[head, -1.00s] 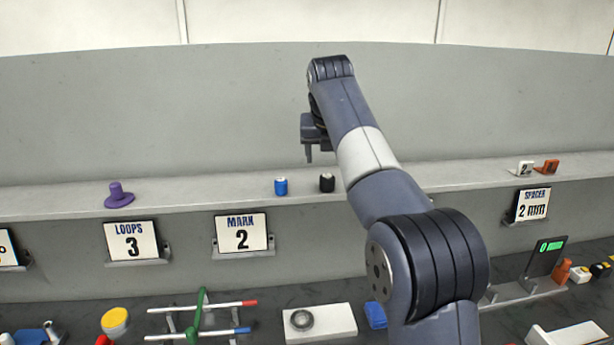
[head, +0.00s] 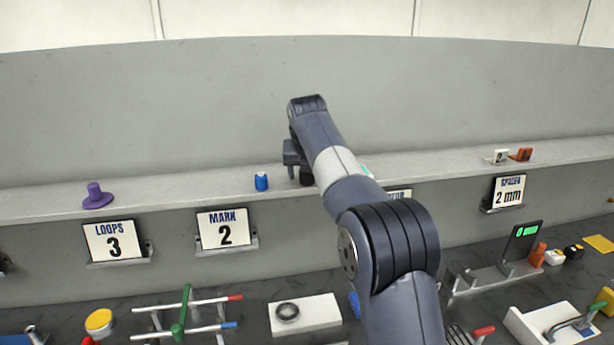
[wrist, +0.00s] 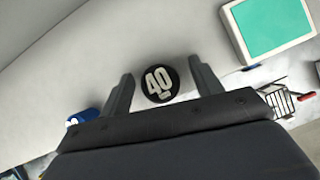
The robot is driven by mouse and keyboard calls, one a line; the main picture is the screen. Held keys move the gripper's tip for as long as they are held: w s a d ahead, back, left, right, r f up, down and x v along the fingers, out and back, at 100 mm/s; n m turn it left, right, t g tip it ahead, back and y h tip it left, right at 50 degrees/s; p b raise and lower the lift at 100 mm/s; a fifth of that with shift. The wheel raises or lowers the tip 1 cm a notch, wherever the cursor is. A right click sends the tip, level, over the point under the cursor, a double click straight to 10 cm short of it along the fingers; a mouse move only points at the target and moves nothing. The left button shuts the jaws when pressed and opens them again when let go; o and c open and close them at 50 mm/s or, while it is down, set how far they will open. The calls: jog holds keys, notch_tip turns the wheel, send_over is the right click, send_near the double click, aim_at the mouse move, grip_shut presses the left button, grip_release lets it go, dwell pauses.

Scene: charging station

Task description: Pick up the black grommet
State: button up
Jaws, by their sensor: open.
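The black grommet (wrist: 158,83) stands on the grey shelf (head: 150,205). My gripper (wrist: 160,78) is open, with one finger on each side of the grommet in the wrist view. I see a narrow gap on the left; on the right the finger is close, and I cannot tell whether it touches. In the head view my gripper (head: 291,163) is at the shelf, just left of the grommet.
A white-framed teal panel (wrist: 268,28) lies to the right. A purple knobbed piece (head: 97,196) stands farther left on the shelf. Sign cards hang below the shelf edge, over the crowded bench.

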jog(key=c, duration=1.1)
jog(key=shift+o, duration=0.2)
jog(key=shift+s+r, duration=0.1)
jog(key=shift+s+r, duration=0.1)
jog(key=shift+r, duration=3.25)
jog(key=s+d+b, duration=0.2)
jog(key=s+b, duration=0.3)
jog(key=s, duration=0.4)
jog(key=s+d+b, duration=0.2)
jog(key=s+b, duration=0.3)
jog(key=s, duration=0.5)
jog(key=shift+s+b, duration=0.15)
jog(key=shift+b, duration=0.2)
